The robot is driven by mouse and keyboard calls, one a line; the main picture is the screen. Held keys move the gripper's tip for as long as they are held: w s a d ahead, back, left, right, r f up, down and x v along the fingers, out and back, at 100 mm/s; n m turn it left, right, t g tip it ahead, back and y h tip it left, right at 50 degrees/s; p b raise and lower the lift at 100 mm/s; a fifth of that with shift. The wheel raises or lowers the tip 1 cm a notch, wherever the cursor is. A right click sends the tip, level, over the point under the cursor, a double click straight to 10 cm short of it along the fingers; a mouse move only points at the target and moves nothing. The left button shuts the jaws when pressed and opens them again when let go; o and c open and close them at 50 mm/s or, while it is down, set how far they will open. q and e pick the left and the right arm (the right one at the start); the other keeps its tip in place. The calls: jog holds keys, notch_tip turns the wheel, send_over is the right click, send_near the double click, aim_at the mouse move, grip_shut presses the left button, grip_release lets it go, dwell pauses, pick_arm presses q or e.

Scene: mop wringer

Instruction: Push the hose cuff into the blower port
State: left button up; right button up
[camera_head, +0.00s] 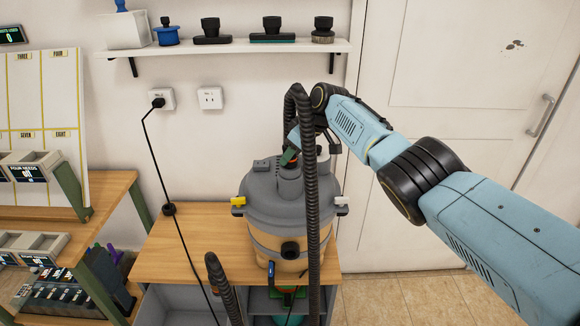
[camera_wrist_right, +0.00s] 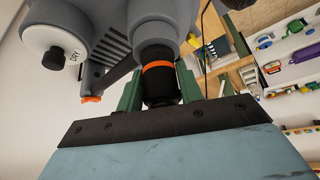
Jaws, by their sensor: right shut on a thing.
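The grey-lidded vacuum (camera_head: 262,192) stands on the wooden bench. My right gripper (camera_head: 290,157) is above its lid, reaching in from the right. In the right wrist view its green fingers are shut on the black hose cuff (camera_wrist_right: 160,90), which has an orange ring (camera_wrist_right: 157,67). The cuff's far end lines up with a grey round port (camera_wrist_right: 155,22) on the lid and meets or nearly meets it; I cannot tell how deep it sits. The ribbed hose (camera_head: 311,200) arches up from the gripper and hangs down in front of the vacuum. My left gripper is out of view.
A second dark hose end (camera_head: 215,270) stands up at the bench front. A black power cord (camera_head: 155,160) runs from the wall outlet. A shelf (camera_head: 235,48) with several caps is above.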

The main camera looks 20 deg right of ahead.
jog(key=shift+f, duration=0.1)
dwell(0.6)
jog(key=o, duration=1)
jog(key=shift+o, duration=0.2)
